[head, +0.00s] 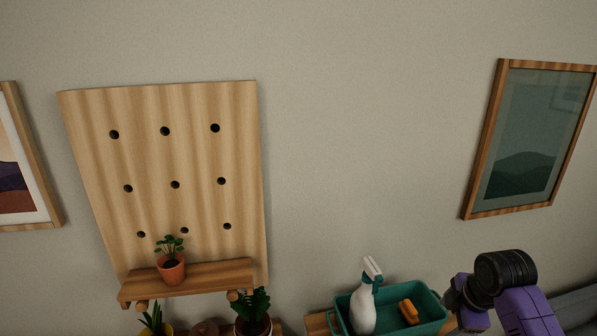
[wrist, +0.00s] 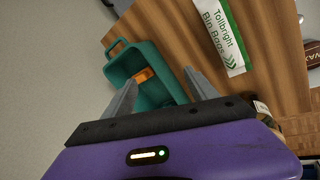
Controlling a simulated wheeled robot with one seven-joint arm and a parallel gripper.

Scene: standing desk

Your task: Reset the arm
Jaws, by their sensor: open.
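My purple arm (head: 523,305) is at the lower right of the head view, beside the teal caddy; its fingers are out of sight there. In the wrist view my gripper (wrist: 157,98) is open, its two grey fingers apart. The teal caddy (wrist: 146,60) shows beyond the fingers, with an orange item (wrist: 144,75) in it. Nothing is seen between the fingertips but the caddy behind them, and I cannot tell how far away it is.
The caddy (head: 432,306) holds a white spray bottle (head: 362,309). A bin bag box (wrist: 226,38) lies on the wooden surface (wrist: 180,22). A pegboard (head: 170,205) with a shelf (head: 215,280) and potted plant (head: 172,269) is at left. A framed picture (head: 530,140) hangs at right.

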